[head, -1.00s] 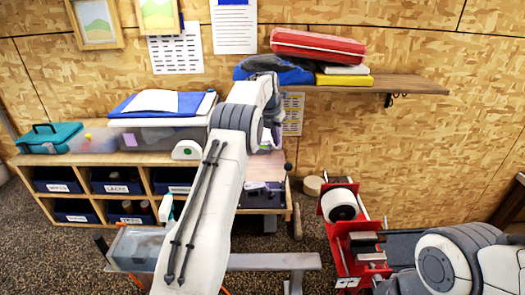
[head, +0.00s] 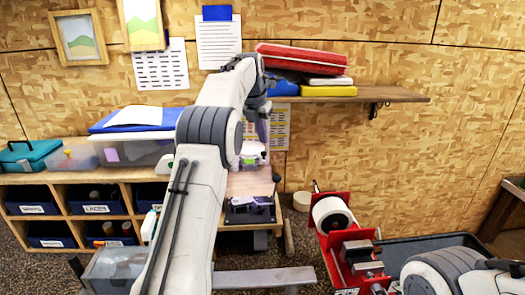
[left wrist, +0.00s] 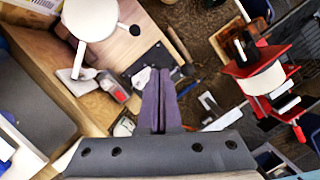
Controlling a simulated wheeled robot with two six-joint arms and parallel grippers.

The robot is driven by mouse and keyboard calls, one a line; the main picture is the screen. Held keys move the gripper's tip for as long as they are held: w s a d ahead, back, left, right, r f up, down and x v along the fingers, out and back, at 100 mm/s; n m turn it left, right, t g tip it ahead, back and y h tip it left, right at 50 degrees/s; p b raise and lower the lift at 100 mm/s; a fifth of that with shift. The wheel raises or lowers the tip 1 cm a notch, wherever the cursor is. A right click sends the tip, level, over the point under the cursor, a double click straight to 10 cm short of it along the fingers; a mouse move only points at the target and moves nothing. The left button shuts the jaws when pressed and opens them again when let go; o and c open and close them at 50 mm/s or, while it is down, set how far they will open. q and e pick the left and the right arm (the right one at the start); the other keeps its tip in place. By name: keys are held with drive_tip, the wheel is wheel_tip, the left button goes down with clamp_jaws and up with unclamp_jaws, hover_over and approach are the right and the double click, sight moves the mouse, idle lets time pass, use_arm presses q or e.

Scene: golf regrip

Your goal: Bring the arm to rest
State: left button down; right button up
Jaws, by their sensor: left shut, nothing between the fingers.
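My left arm rises from the bottom of the head view, bends at the top and hangs down over the wooden bench top (head: 250,183). My left gripper (head: 262,138) is small and partly hidden behind my own arm there. In the left wrist view its two purple fingers (left wrist: 160,75) lie together, shut and empty, above the bench's edge area. My right arm shows only in part at the bottom right of the head view, and its gripper is out of view.
A red machine (head: 345,240) with a white roll stands right of the bench. A wall shelf (head: 395,92) holds red and yellow cases. A low cabinet (head: 75,178) with blue bins is at left. A black plate (head: 238,214) lies at the bench's front.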

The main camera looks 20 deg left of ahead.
use_arm(q)
drive_tip(key=s+d+f+m+g+b, duration=0.1)
drive_tip(key=s+d+f+m+b, duration=0.2)
drive_tip(key=s+d+m, duration=0.35)
drive_tip(key=s+d+f+m+h+b, duration=0.1)
drive_tip(key=s+d+f+m+b, duration=0.2)
drive_tip(key=d+m, duration=0.55)
drive_tip(key=s+d+f+m+g+b, duration=0.1)
drive_tip(key=s+d+f+m+b, duration=0.15)
drive_tip(key=s+d+m, duration=0.55)
drive_tip(key=s+d+f+m+b, duration=0.1)
drive_tip(key=s+f+m, duration=0.5)
drive_tip(key=s, duration=0.3)
drive_tip(key=s+d+f+m+g+b, duration=0.1)
drive_tip(key=s+f+m+b, duration=0.1)
drive_tip(key=s+f+m, duration=0.4)
drive_tip(key=s+d+f+m+b, duration=0.2)
drive_tip(key=s+f+m, duration=0.4)
drive_tip(key=s, duration=0.5)
drive_tip(key=shift+s+m+g, duration=0.3)
drive_tip(key=shift+s+m, duration=0.1)
drive_tip(key=shift+m, duration=0.2)
